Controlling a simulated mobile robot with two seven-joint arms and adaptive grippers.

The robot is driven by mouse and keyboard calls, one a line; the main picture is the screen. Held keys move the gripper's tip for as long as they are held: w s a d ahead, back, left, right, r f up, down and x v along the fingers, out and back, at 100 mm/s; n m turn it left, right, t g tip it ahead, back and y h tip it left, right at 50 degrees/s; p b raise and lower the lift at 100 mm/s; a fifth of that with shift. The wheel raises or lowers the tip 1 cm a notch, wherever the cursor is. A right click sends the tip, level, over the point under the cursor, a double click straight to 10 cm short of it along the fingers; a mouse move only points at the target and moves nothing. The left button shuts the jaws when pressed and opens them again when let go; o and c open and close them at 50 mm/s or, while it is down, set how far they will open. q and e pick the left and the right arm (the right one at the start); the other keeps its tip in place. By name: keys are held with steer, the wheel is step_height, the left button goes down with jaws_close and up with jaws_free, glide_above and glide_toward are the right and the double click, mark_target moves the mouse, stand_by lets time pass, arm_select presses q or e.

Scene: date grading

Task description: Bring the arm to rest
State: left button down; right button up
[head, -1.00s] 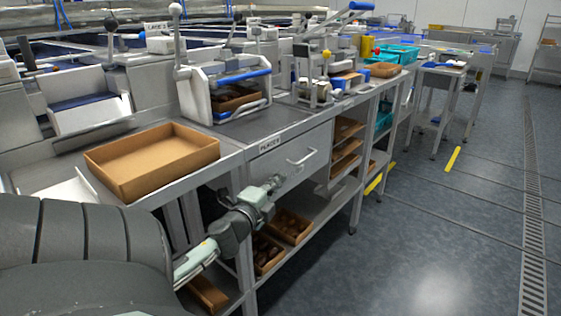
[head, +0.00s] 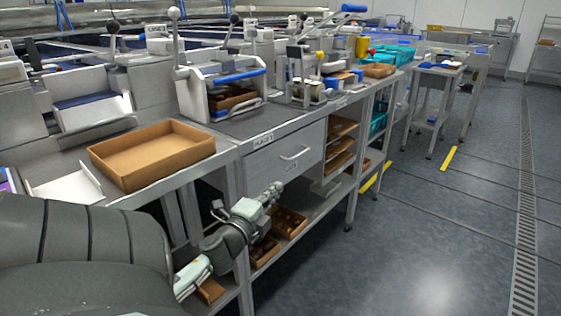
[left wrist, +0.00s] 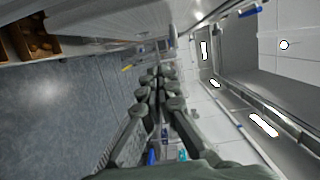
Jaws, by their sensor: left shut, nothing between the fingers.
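My left arm comes in from the lower left of the head view and reaches out in front of the workbench. Its left gripper (head: 274,190) is shut and empty, in front of the bench's lower shelf and below the drawer. The left wrist view shows the fingers of this gripper (left wrist: 158,80) together, with nothing between them. My right gripper is in neither view.
An empty brown cardboard tray (head: 150,165) sits on the bench top. A drawer (head: 285,150) with a handle is closed beyond the gripper. Boxes of dates (head: 288,224) stand on the lower shelf. The floor (head: 430,220) on the right is clear.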

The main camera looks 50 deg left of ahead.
arm_select(q)
steer(key=v, duration=0.5)
steer(key=d+f+n+g+h, duration=0.1)
steer(key=d+f+n+g, duration=0.25)
steer(key=f, duration=0.45)
steer(key=d+f+n+g, duration=0.3)
steer(key=f+n, duration=0.2)
steer(key=f, duration=0.4)
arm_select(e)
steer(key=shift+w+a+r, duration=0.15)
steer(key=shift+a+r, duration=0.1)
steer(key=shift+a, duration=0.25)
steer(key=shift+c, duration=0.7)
arm_select(q)
steer(key=s+d+f+n+g+h, duration=0.1)
steer(key=s+d+f+g+h, duration=0.2)
steer(key=d+f, duration=0.3)
steer(key=s+d+f+n+g+h, duration=0.1)
steer(key=s+d+f+g+h, duration=0.1)
steer(key=d+f, duration=0.5)
steer(key=s+d+g, duration=0.1)
steer(key=s+d, duration=0.1)
steer(key=d, duration=0.3)
steer(key=shift+s+n+h, duration=0.35)
steer(key=shift+h, duration=0.05)
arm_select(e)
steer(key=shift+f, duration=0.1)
